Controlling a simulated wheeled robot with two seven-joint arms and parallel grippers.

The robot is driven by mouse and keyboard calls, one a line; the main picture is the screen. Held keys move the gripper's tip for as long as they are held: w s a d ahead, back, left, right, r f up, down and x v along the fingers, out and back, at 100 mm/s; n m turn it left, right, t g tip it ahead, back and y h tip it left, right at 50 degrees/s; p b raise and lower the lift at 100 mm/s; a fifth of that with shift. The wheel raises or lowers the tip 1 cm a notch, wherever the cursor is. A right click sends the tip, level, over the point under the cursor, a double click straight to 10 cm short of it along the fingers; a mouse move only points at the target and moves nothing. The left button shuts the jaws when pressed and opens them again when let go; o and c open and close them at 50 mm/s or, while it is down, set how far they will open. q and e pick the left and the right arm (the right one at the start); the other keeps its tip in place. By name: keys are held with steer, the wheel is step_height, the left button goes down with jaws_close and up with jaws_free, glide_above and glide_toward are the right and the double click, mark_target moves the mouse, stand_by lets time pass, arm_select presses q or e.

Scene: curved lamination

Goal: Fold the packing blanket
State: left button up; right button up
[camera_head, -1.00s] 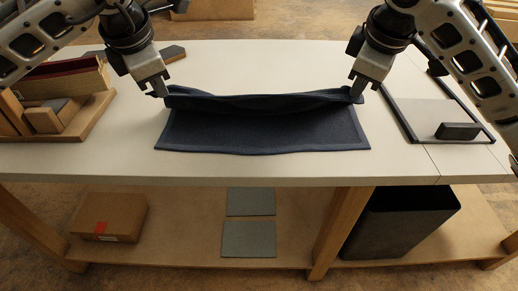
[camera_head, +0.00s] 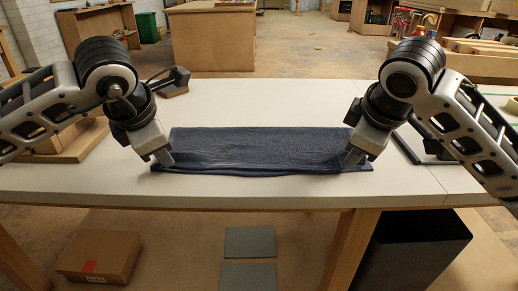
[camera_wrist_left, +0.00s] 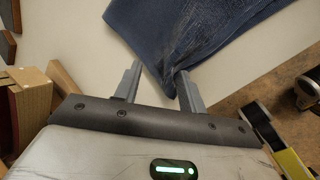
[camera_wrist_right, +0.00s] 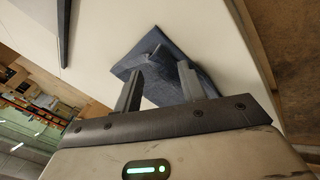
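The dark blue packing blanket (camera_head: 255,147) lies on the pale tabletop as a wide, low strip. Its near edge looks layered, with slight creases. My left gripper (camera_head: 165,158) is at its near left corner and my right gripper (camera_head: 352,157) is at its near right corner, both pointing down. In the left wrist view, the fingers are apart, with a blanket corner (camera_wrist_left: 195,45) close to the right-hand finger. In the right wrist view, the fingers are also apart, with the blanket (camera_wrist_right: 160,65) just beyond and between them. Whether either finger touches cloth is unclear.
The pale table (camera_head: 250,187) is clear in front of and behind the blanket. A wooden holder (camera_head: 75,145) stands left, partly behind my left arm. A dark-framed item (camera_head: 420,152) lies right. A cardboard box (camera_head: 98,257) and a black bin (camera_head: 415,255) are below.

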stand_by(0.3)
